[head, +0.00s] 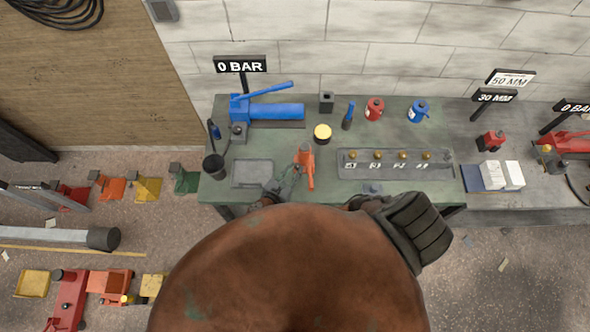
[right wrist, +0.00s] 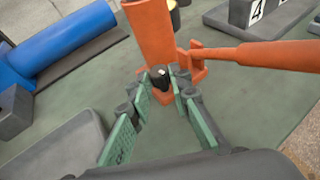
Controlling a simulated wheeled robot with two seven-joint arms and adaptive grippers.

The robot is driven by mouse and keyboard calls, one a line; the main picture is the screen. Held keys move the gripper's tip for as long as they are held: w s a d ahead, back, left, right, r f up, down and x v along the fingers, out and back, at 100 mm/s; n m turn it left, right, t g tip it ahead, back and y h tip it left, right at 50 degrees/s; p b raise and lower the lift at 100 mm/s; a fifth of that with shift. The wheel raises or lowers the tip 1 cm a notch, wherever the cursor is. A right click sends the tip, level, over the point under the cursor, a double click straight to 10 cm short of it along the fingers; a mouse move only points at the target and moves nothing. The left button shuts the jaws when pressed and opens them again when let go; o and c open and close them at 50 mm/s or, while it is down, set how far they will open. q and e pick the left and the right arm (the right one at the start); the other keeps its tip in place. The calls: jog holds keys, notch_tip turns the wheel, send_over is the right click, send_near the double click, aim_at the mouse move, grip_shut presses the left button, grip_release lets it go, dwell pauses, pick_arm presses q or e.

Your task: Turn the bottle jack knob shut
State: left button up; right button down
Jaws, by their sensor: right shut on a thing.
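The orange bottle jack (head: 304,156) stands on the green bench near its front edge, right of a flat grey tray. It also shows in the right wrist view (right wrist: 149,32), upright, with its orange handle (right wrist: 262,55) reaching to the right. Its small black knob (right wrist: 158,77) sits low on the body, facing my wrist camera. My right gripper (right wrist: 165,90) is shut on the knob, with a green-padded finger on each side. In the head view my right gripper (head: 292,176) is small, at the jack's front left. My left gripper is not in view.
A grey tray (head: 252,173) lies left of the jack. A blue pump (head: 275,111) is behind it and a yellow-topped can (head: 322,132) stands close behind. A numbered rack (head: 437,170) with brass knobs is to the right.

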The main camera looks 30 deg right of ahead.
jog(key=shift+w+a+r+m+g+h+p, duration=0.15)
jog(key=shift+w+m+g+h+p, duration=0.15)
jog(key=shift+m+g+h, duration=0.35)
jog(key=shift+m+g, duration=0.55)
jog(key=shift+g, duration=0.1)
jog(key=shift+f, duration=0.2)
jog(key=c, duration=2)
grip_release()
jog(key=shift+c, duration=0.2)
jog(key=shift+s+a+r, duration=0.1)
jog(key=shift+a, duration=0.05)
jog(key=v, duration=1.1)
jog(key=shift+s+a+r, duration=0.15)
jog(key=shift+a+r, duration=0.05)
